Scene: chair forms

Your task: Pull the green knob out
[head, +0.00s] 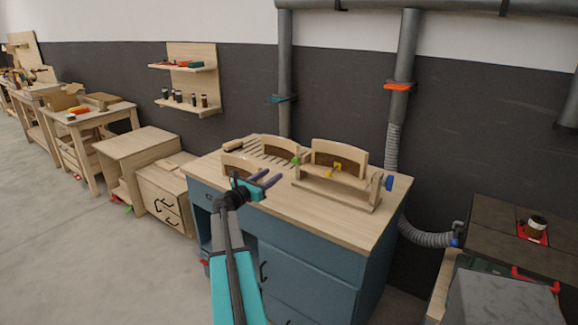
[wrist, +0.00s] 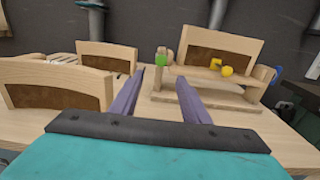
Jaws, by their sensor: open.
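The green knob (head: 295,160) is small and sits at the left end of a wooden chair form (head: 330,187) on the workbench. In the wrist view the green knob (wrist: 161,60) shows just beyond and between my fingertips, a little left of their middle. My gripper (head: 267,181) is open, with two purple fingers, above the bench and in front of the form. It also shows in the wrist view (wrist: 168,90), with nothing between its fingers.
The workbench (head: 290,215) has a wooden top and blue drawers. Other curved wooden forms (wrist: 60,88) stand to the left, near a slatted rack (head: 262,155). Grey pipes (head: 400,80) run down the wall behind. The front of the bench top is clear.

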